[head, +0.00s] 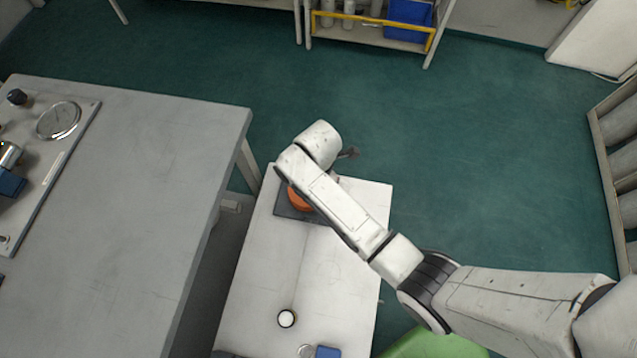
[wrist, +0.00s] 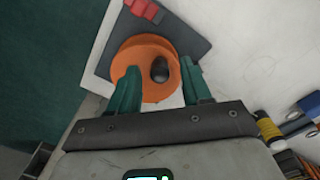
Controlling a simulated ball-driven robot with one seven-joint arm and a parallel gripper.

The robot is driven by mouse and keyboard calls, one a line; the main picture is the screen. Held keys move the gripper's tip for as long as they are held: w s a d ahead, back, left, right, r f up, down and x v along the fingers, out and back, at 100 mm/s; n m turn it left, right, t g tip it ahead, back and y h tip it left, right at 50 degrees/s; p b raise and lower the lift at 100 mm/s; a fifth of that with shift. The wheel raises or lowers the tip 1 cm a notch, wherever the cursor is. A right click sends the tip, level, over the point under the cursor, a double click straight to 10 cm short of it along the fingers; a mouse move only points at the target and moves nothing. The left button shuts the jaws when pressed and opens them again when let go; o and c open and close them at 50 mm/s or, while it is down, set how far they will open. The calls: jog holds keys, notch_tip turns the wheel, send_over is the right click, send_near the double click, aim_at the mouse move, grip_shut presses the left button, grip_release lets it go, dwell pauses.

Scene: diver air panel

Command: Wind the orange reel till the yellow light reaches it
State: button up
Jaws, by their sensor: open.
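The orange reel (head: 299,203) sits on a dark plate (head: 284,205) at the far end of a white table, partly hidden by my arm. In the wrist view the reel (wrist: 135,55) is a round orange disc with a dark knob (wrist: 159,69) standing off its centre. My gripper (wrist: 160,72) has two green fingers spread apart over the reel. The knob lies between them, with visible gaps on both sides. I cannot tell the fingers' height above the reel. I make out no yellow light in either view.
A red block (wrist: 146,10) sits on the dark plate beside the reel. A black-rimmed white disc (head: 287,318) and a blue block (head: 327,352) are at the table's near end. A grey bench (head: 150,200) with a gauge panel stands left. Green floor is open on the right.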

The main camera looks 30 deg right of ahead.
jog(key=shift+f, duration=0.1)
jog(key=shift+c, duration=0.4)
grip_shut()
